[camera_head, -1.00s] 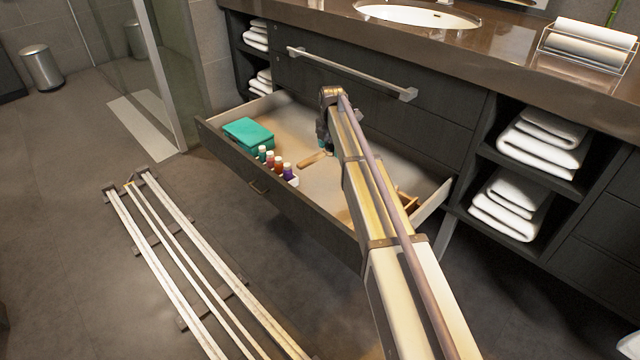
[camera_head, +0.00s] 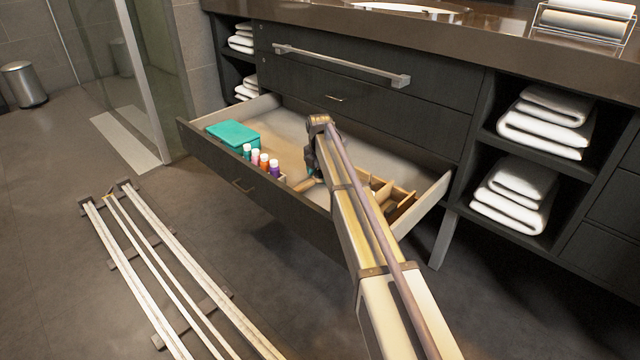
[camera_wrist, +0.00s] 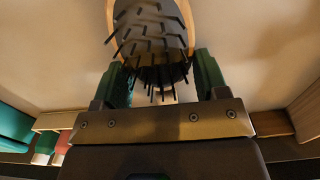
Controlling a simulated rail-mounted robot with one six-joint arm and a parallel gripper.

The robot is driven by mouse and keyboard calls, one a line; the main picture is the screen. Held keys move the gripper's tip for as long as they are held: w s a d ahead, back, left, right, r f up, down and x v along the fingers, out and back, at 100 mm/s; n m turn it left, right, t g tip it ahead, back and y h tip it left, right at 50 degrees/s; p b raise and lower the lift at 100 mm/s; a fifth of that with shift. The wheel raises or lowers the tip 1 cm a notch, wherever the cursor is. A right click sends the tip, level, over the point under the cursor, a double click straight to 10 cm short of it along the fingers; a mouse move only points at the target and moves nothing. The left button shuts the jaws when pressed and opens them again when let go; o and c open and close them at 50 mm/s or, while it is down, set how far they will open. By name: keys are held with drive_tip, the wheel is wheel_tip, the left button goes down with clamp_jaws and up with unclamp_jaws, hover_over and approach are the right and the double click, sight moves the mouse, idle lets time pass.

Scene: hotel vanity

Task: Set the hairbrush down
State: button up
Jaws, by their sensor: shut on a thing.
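The hairbrush (camera_wrist: 150,30) is between my gripper's (camera_wrist: 162,78) green-padded fingers in the wrist view. Its black bristles face the camera, inside a pale wooden rim. In the head view a small wooden part of the brush (camera_head: 306,185) shows beside my gripper (camera_head: 313,172), within the open drawer (camera_head: 285,127) near its front wall. My gripper is shut on the brush. My arm hides much of the brush there, and I cannot tell whether it touches the drawer floor.
Left of the gripper, several small bottles (camera_head: 264,161) and a teal box (camera_head: 232,133) sit in the drawer. A wooden divider tray (camera_head: 402,196) is to its right. The drawer floor behind the gripper looks clear. A long handle bar (camera_head: 340,64) juts out above.

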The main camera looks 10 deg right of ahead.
drive_tip(key=shift+p, duration=0.3)
drive_tip(key=shift+f, duration=0.3)
drive_tip(key=o, duration=0.9)
drive_tip(key=shift+o, duration=0.2)
wheel_tip(320, 180, up, 13)
drive_tip(key=p, duration=1.2)
drive_tip(key=s+a+m, duration=0.1)
drive_tip(key=s+m, duration=2.4)
drive_tip(key=s, duration=1.5)
drive_tip(key=shift+a+f, duration=0.2)
drive_tip(key=shift+f, duration=0.1)
